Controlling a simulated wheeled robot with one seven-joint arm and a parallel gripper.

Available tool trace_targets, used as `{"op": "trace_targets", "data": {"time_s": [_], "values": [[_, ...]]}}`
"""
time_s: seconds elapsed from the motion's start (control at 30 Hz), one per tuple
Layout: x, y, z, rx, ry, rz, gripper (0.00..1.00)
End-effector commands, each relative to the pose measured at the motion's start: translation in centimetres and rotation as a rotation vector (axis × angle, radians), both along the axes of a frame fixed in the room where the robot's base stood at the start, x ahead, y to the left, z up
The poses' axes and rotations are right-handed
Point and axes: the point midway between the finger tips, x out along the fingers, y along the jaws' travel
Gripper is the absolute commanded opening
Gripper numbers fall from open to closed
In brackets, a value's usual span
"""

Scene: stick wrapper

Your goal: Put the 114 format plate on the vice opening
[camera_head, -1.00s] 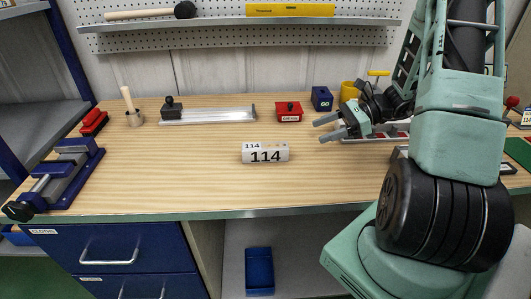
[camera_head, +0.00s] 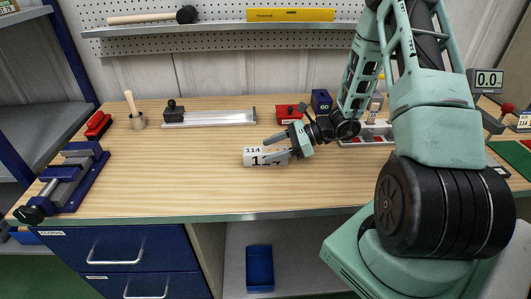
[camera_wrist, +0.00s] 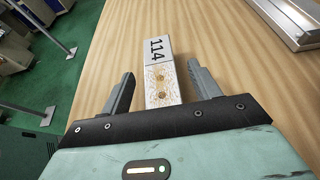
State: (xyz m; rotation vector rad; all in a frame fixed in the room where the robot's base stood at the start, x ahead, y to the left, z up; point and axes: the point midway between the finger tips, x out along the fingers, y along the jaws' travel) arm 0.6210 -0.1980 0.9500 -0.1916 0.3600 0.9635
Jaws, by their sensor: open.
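The 114 format plate (camera_head: 256,158) is a pale block with "114" on it, lying on the middle of the workbench. My gripper (camera_head: 275,148) is open at its right end, and its fingers partly cover the number in the head view. In the wrist view the plate (camera_wrist: 158,72) lies between the two open fingers of my gripper (camera_wrist: 160,82), with a gap on both sides. Its speckled end with two brownish spots faces me. The blue vice (camera_head: 68,178) stands at the bench's left front, its grey jaws apart.
A long metal rail with a black knob (camera_head: 215,117) lies behind the plate. A red box (camera_head: 287,112) and a blue box (camera_head: 321,99) stand at the back. A wooden-handled pot (camera_head: 137,120) stands back left. The bench between plate and vice is clear.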

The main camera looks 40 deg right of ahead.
Motion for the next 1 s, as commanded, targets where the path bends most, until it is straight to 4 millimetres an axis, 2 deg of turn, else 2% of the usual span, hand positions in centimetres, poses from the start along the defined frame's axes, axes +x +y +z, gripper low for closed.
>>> {"op": "trace_targets", "data": {"time_s": [0.1, 0.33, 0.5, 0.57, 0.83, 1.0], "values": [[0.4, 0.7, -0.3, 0.001, 0.001, 0.0, 0.62], [0.5, 0.7, -0.4, 0.0, 0.0, -0.001, 0.62], [0.5, 0.7, -0.4, 0.0, 0.0, -0.001, 0.15], [0.5, 0.7, -0.4, 0.0, 0.0, -0.001, 0.0], [0.5, 0.7, -0.3, 0.0, -0.002, -0.001, 0.0], [0.5, 0.7, 0.6, -0.001, -0.003, 0.0, 0.0]]}}
